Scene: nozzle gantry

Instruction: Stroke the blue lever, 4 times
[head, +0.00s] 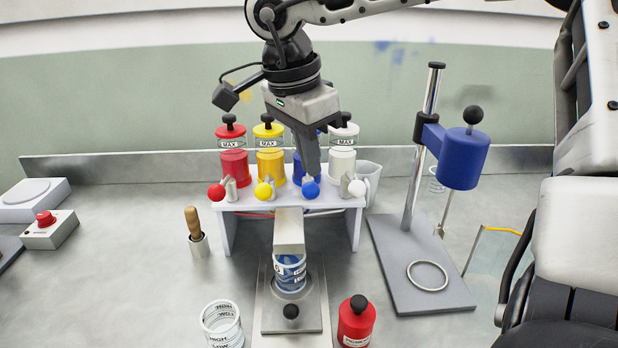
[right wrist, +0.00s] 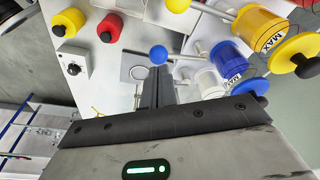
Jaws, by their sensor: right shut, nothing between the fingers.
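The blue lever's round knob (head: 310,189) sticks out at the front of the white gantry (head: 228,235), below the blue bottle, which is mostly hidden behind my gripper. My right gripper (head: 313,176) is shut and empty, pointing down with its fingertips right at the top of the blue knob. In the right wrist view the blue knob (right wrist: 158,54) sits just beyond the shut fingertips (right wrist: 156,72). I cannot tell whether they touch. A clear cup (head: 290,281) with blue liquid stands under the nozzle block (head: 289,232). My left gripper is out of view.
Red (head: 216,192), yellow (head: 264,191) and white (head: 356,188) knobs flank the blue one closely. A blue mixer on a stand (head: 462,158) is at right. A clear cup (head: 222,325) and red bottle (head: 356,322) stand in front. Free bench lies at left.

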